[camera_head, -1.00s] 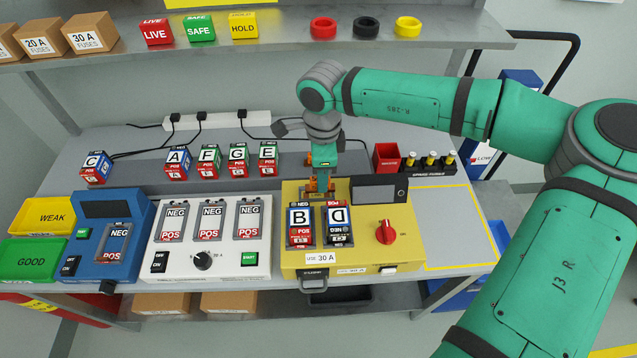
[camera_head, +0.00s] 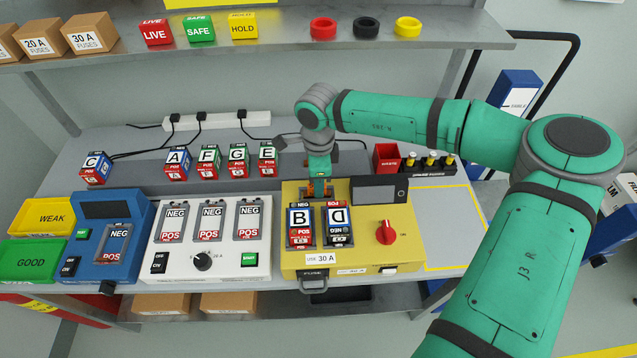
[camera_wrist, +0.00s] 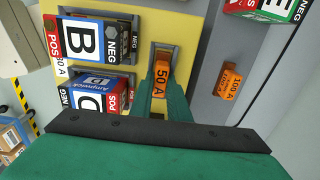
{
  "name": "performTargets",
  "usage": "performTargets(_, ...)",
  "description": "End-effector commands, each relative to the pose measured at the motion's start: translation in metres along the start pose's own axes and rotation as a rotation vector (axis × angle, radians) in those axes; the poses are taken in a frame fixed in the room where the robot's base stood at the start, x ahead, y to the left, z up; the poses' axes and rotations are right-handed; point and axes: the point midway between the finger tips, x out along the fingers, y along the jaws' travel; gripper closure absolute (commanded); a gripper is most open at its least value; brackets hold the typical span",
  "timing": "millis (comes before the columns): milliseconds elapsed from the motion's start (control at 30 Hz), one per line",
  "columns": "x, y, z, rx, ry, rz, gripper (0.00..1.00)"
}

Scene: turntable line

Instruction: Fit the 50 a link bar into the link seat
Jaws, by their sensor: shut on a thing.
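My gripper (camera_wrist: 160,90) is shut on the orange 50 A link bar (camera_wrist: 161,73), whose label shows between the green fingers in the wrist view. The link seat (camera_wrist: 153,50) is a grey-framed slot in the yellow unit, and the bar is lined up over it. I cannot tell whether the bar is above the seat or partly in it. In the head view my gripper (camera_head: 318,190) points down at the back of the yellow unit (camera_head: 362,222), behind blocks B and D. The fingers and wrist hide most of the seat there.
Block B (camera_wrist: 88,40) and block D (camera_head: 338,222) stand close to my gripper. An orange 100 A bar (camera_wrist: 229,80) is on the grey surface behind the unit. A display box (camera_head: 378,190) and red knob (camera_head: 386,232) are on the right; block E (camera_head: 267,158) is behind.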

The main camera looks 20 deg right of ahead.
Motion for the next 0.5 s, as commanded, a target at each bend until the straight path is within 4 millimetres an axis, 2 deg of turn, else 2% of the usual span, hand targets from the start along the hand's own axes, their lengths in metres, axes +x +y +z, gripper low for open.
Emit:
performTargets(33,0.0013,-0.0001,0.0002,0.0,0.0,0.0,1.0)
performTargets(67,0.0014,0.0,0.0001,0.0,0.0,0.0,0.8)
performTargets(100,0.0012,-0.0001,0.0001,0.0,0.0,0.0,0.7)
performTargets(133,0.0012,-0.0001,0.0001,0.0,0.0,0.0,0.66)
performTargets(500,-0.0029,-0.0001,0.0,0.0,0.0,-0.001,0.66)
